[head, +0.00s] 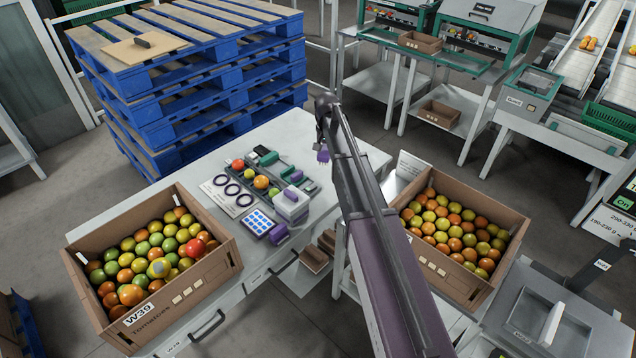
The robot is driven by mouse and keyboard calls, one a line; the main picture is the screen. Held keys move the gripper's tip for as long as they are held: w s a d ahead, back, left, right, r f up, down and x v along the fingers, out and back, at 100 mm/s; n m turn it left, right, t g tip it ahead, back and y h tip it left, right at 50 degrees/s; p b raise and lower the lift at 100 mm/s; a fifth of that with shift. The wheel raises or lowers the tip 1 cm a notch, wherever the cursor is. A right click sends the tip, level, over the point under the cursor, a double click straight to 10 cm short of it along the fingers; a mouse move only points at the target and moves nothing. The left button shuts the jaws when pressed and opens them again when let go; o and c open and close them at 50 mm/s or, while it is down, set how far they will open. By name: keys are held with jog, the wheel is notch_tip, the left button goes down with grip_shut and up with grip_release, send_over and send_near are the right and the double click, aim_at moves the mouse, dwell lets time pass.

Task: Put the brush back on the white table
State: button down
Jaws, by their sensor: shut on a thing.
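My gripper (325,112) is at the end of the raised arm, over the far right part of the white table (295,130). It is shut on a small purple thing, the brush (322,154), which hangs below it. The brush is small in the picture, and its bristles cannot be made out. The arm hides part of the table's right side. Whether the brush touches the tabletop cannot be told from this view.
On the table are a crate of tomatoes (220,238), a sheet with dark rings (216,200), a grey tray (262,163), white boxes (292,208) and a blue-screened device (258,225). The far tabletop is clear. Another tomato crate (515,228) stands right of the arm.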

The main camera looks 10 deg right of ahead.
jog(key=shift+d, duration=0.2)
jog(key=shift+s+f+b, duration=0.1)
jog(key=shift+f+b, duration=0.25)
jog(key=shift+b, duration=0.05)
jog(key=b, duration=1)
send_over(323, 202)
notch_tip(323, 202, down, 10)
jog(key=shift+f, duration=0.25)
jog(key=shift+b, duration=0.3)
jog(key=shift+f+b, duration=4)
jog(key=shift+f, duration=0.05)
jog(key=shift+f+b, duration=0.35)
jog(key=shift+f, duration=0.05)
jog(key=shift+c, duration=0.4)
grip_release()
